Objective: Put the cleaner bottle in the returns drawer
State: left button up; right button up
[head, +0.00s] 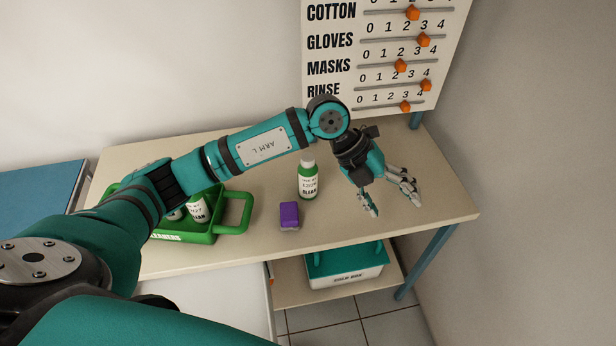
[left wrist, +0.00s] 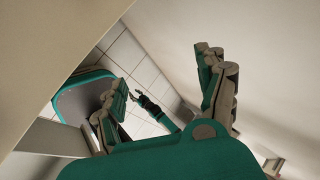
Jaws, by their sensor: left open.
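The cleaner bottle (head: 308,182), green with a white cap and white label, stands upright on the table. A similar bottle (head: 198,210) stands in a green caddy (head: 235,212) at the left, partly behind my left arm. My left gripper (head: 391,203) is open and empty, to the right of the lone bottle and apart from it. Its spread fingers also show in the left wrist view (left wrist: 168,85), with no bottle between them. A small teal and dark arm-like shape (left wrist: 152,104) beyond them seems to be my right arm; its fingers are unclear. I cannot make out a returns drawer.
A purple block (head: 289,215) lies in front of the bottle. A teal-lidded cold box (head: 345,276) stands on the shelf below the table (head: 260,250). A counter board (head: 385,55) with orange sliders stands at the back right. The table's right end is clear.

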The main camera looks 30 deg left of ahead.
pick_arm(q)
jog(key=w+a+r+n+y, duration=0.25)
jog(key=a+n+y, duration=0.25)
jog(key=a, duration=0.3)
jog(key=n+y, duration=0.5)
jog(key=n, duration=0.3)
send_near(308, 158)
jog(key=f, duration=0.3)
jog(key=a+f+p, duration=0.1)
jog(key=f, duration=0.2)
jog(key=f+p, duration=0.1)
jog(key=f, duration=0.3)
jog(key=shift+w+a, duration=0.1)
jog(key=shift+a, duration=0.1)
jog(key=shift+f+p, duration=0.5)
jog(key=shift+f, duration=0.1)
jog(key=f, duration=0.2)
jog(key=f+p, duration=0.1)
jog(key=shift+w+a+f, duration=0.1)
jog(key=shift+a+f, duration=0.15)
jog(key=shift+a, duration=0.05)
jog(key=shift+a+f, duration=0.1)
jog(key=shift+f, duration=0.3)
jog(key=shift+c, duration=0.4)
jog(key=c, duration=1.4)
